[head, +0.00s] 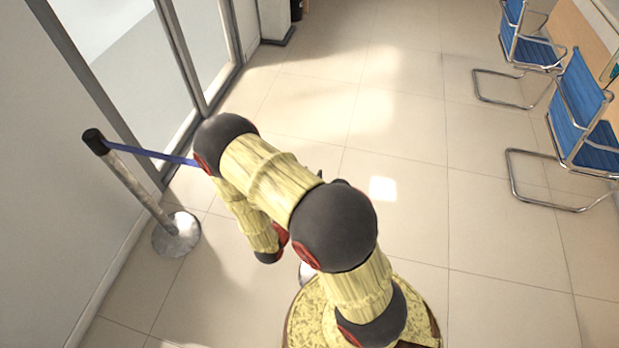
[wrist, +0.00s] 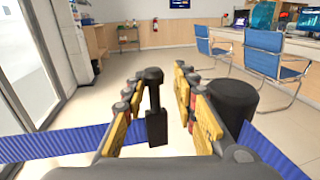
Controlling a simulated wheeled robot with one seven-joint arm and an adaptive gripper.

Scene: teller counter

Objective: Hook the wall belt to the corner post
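In the head view, a post (head: 137,182) with a black head leans in perspective beside the left wall, on a round metal base. A blue belt (head: 150,154) runs right from its head until my arm hides it. In the wrist view, my gripper (wrist: 158,76) has its yellow fingers apart. A slim black piece (wrist: 156,125) shows between them, nearer the left finger; I cannot tell whether it touches. A blue belt (wrist: 60,142) comes in from the left behind that finger. Another blue stretch (wrist: 270,152) runs to the lower right, below a thick black cylinder (wrist: 232,98) beside the right finger.
Glass doors (head: 135,70) and a wall line the left. Blue chairs (head: 578,112) stand along the desks at the right. A partly hidden pale base (head: 306,273) is beside my arm. The tiled floor (head: 410,120) in the middle is clear.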

